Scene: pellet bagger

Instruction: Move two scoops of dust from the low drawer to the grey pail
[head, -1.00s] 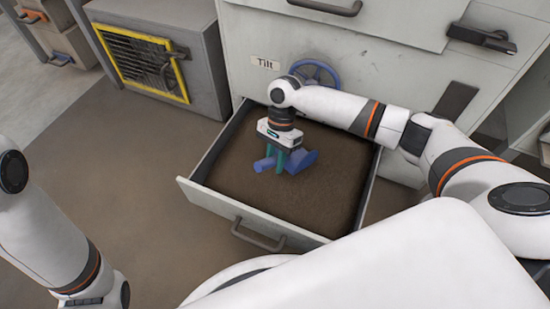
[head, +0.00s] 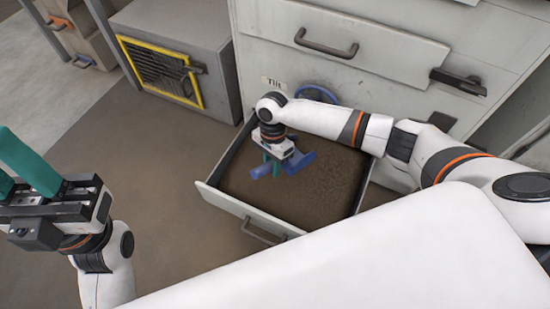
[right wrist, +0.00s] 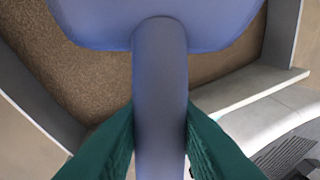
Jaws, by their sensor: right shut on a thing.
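The low drawer (head: 225,201) is pulled open at the base of the grey cabinet, and brown dust (head: 320,190) covers its floor. My right gripper (head: 272,168) is over the drawer, its teal fingers shut on the handle of a blue scoop (head: 301,162). In the right wrist view the scoop's handle (right wrist: 160,90) runs between the fingers, with the bowl at the top of the picture. I cannot tell whether the bowl touches the dust. My left gripper (head: 12,165) is raised at the left edge, fingers apart and empty, partly cut off. No grey pail is in view.
A blue handwheel (head: 318,94) and a "Tilt" label sit on the cabinet just behind the drawer. A grey box with a yellow-framed grille (head: 160,70) stands to the left. The floor left of the drawer is clear.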

